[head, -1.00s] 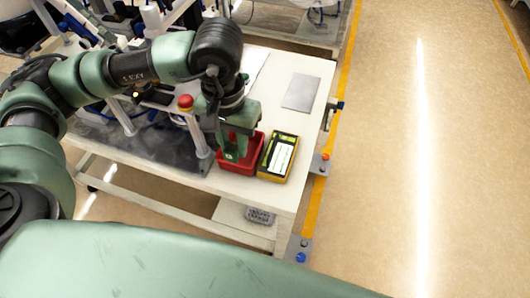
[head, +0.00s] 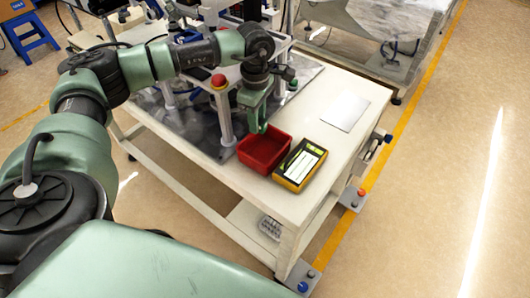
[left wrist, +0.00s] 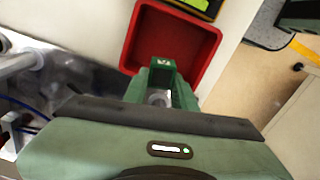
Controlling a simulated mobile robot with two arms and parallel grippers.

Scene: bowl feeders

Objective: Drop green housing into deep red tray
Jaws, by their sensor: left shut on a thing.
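The deep red tray (head: 248,158) is an open box near the front right of the white bench. It also shows in the left wrist view (left wrist: 137,40), and its visible floor looks empty. My left gripper (head: 262,128) points down at the tray's back edge in the head view. It is shut on a small green housing (left wrist: 162,70), seen in the left wrist view against the tray's near part. The gripper's green fingers hide much of the housing, and in the head view I cannot separate it from them. My right gripper is not in view.
A yellow-and-black meter (head: 299,165) lies just right of the tray. A grey plate (head: 345,111) lies farther back on the white bench (head: 325,205). A red button on a post (head: 218,80) stands left of my left gripper.

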